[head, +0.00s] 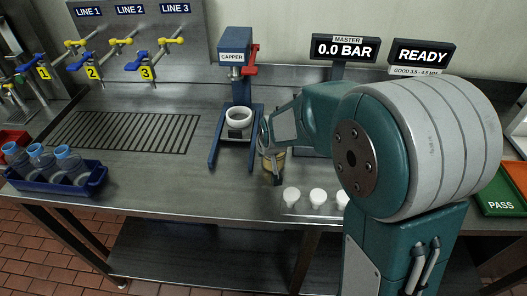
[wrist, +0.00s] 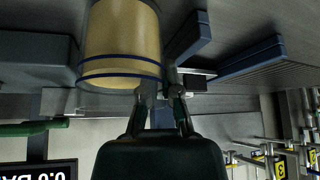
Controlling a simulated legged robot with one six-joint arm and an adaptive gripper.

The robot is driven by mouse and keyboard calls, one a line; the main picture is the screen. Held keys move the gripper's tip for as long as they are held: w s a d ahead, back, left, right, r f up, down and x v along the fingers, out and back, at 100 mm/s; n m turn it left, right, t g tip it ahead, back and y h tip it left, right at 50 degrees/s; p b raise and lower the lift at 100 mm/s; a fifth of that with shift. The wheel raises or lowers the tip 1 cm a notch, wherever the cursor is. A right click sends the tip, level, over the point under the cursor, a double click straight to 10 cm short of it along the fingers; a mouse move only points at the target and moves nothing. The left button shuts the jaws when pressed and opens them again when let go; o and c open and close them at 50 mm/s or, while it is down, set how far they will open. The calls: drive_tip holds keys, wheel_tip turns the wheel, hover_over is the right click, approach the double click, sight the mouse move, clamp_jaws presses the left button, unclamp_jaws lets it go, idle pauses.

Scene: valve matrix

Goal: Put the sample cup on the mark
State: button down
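A tan cup with blue bands, which I take for the sample cup (head: 276,164), is at my gripper (head: 268,150), right of the capper stand in the head view. In the wrist view the cup (wrist: 120,35) is large, left of my gripper's fingertips (wrist: 162,92). The fingers are close together at the cup's lower right edge, and a small dark part shows near their tips. Whether they are shut on a part of the cup is unclear. Whether the cup touches the table is also unclear. I cannot make out a mark; my arm hides part of the table.
The blue capper (head: 235,60) holds a white ring-shaped cup (head: 238,118). White caps (head: 291,197) lie at the front edge. A blue crate (head: 60,188) of bottles stands left, beside a drain grate (head: 125,135). A green PASS tray (head: 500,190) is right.

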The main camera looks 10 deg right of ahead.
drive_tip(key=c, duration=0.8)
unclamp_jaws()
